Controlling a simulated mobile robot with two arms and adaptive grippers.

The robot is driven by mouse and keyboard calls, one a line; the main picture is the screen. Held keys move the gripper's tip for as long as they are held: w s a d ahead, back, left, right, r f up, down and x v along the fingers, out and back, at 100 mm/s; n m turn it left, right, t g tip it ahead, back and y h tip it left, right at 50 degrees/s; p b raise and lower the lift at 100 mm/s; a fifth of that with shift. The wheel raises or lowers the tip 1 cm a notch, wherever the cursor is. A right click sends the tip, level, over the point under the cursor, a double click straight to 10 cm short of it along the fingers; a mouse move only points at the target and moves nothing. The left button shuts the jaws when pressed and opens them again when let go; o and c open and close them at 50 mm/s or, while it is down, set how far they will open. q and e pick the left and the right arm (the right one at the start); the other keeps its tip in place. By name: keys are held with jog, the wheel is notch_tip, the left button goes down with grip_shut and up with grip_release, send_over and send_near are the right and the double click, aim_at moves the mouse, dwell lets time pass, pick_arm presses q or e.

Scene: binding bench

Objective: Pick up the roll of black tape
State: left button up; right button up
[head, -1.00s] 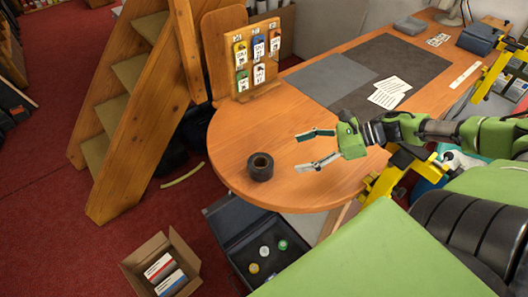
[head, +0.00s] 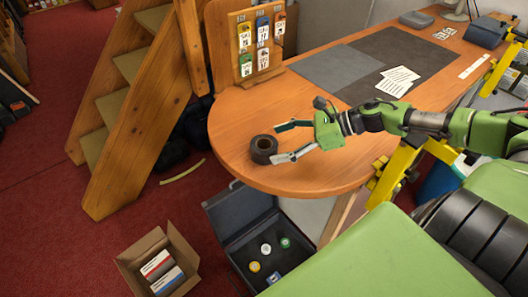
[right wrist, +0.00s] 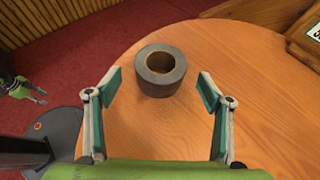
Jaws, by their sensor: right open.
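The roll of black tape (head: 260,155) lies flat, hole up, on the rounded end of the wooden bench (head: 300,178). In the right wrist view the tape roll (right wrist: 160,85) is centred just ahead of and between the fingertips, with a gap on each side. My right gripper (head: 277,143) is open and empty, low over the bench to the right of the roll, its fingers pointing left toward it. In the right wrist view a small green and grey part, apparently my left gripper (right wrist: 27,90), shows at the left edge; its jaws are too small to judge.
A wooden board with several colored tags (head: 262,45) stands behind the roll. Grey mats (head: 345,72) and white papers (head: 397,80) lie farther back. Below the bench edge are an open dark case (head: 238,222) and a cardboard box (head: 185,250). Wooden stairs (head: 135,130) stand left.

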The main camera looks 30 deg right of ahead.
aim_at(270, 144)
jog(key=shift+w+a, duration=0.1)
jog(key=shift+w, duration=0.05)
jog(key=shift+w+a+f, duration=0.2)
jog(key=shift+w+a, duration=0.2)
jog(key=shift+a, duration=0.1)
jog(key=shift+w+a+p, duration=0.2)
jog(key=shift+a+p, duration=0.05)
jog(key=shift+p, duration=0.05)
jog(key=shift+p+x, duration=0.35)
jog(key=shift+x, duration=0.55)
jog(key=shift+w+a+f, duration=0.3)
jog(key=shift+f, duration=0.15)
pick_arm(q)
jog(key=shift+s+a+r, duration=0.45)
jog(key=shift+s+r, duration=0.2)
jog(key=shift+r, duration=0.1)
pick_arm(e)
jog(key=c, duration=1.3)
